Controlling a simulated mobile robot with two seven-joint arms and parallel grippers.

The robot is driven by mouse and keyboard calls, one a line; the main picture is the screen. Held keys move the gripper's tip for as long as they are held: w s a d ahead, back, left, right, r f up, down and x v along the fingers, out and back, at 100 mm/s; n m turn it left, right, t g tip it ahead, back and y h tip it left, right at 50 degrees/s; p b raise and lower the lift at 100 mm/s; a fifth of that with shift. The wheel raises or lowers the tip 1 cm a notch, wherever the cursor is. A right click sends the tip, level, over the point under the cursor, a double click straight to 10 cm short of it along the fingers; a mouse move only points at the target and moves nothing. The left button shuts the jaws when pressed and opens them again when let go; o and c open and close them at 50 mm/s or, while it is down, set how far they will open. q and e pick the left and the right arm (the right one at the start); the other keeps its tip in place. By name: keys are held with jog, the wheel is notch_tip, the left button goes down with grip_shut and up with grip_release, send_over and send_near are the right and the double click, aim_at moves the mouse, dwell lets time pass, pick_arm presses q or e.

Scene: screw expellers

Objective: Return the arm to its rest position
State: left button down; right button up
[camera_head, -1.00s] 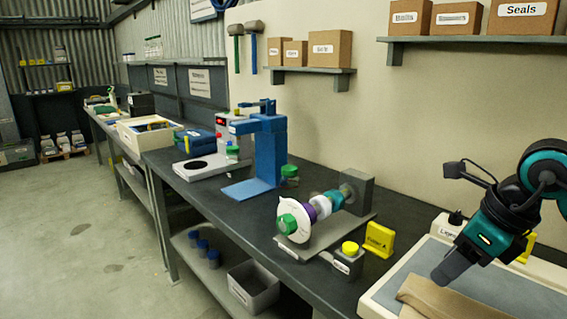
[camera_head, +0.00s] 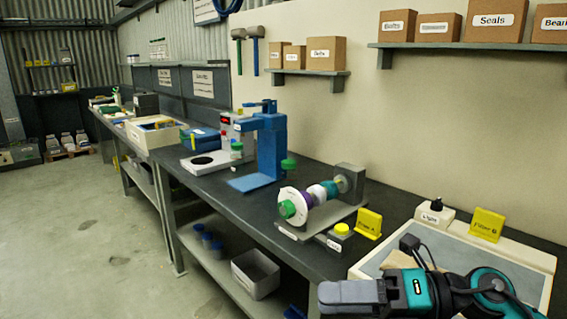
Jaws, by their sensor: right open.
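My right arm comes in from the lower right corner, dark with teal joints. Its gripper (camera_head: 345,296) points left, low in the picture, in front of the white-rimmed tray (camera_head: 543,262) and the bench's front edge. The gripper is open, and I see nothing held between its fingers. It covers the near part of the tray. My left arm and gripper are not in view.
The screw expeller (camera_head: 325,205) with its green end stands on the bench, beside a yellow button box (camera_head: 340,238) and a yellow sign (camera_head: 368,222). A blue press (camera_head: 270,148) stands further back. A grey bin (camera_head: 256,272) sits on the lower shelf.

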jog(key=w+d+f+m+t+h+p, duration=0.1)
jog(key=w+d+f+m+t+h, duration=0.2)
jog(key=m+t, duration=0.7)
jog(key=d+f+m+t+h, duration=0.2)
jog(key=f+m+t+h, duration=0.3)
jog(key=m, duration=0.9)
jog(key=s+d+f+m+g+h, duration=0.1)
jog(key=s+f+m+g+h, duration=0.1)
jog(key=s+f+m, duration=0.2)
jog(key=s+d+f+m+g+h, duration=0.2)
jog(key=s+f+m, duration=0.2)
jog(key=f, duration=0.5)
jog(key=s+d+f+m+g+h+p, duration=0.1)
jog(key=s+d+f+m+g+h, duration=0.1)
jog(key=f, duration=0.5)
jog(key=s+m+h, duration=0.1)
jog(key=s+m, duration=0.1)
jog(key=m, duration=0.1)
jog(key=shift+s+f+m, duration=0.15)
jog(key=shift+f+m, duration=0.2)
jog(key=shift+m, duration=0.05)
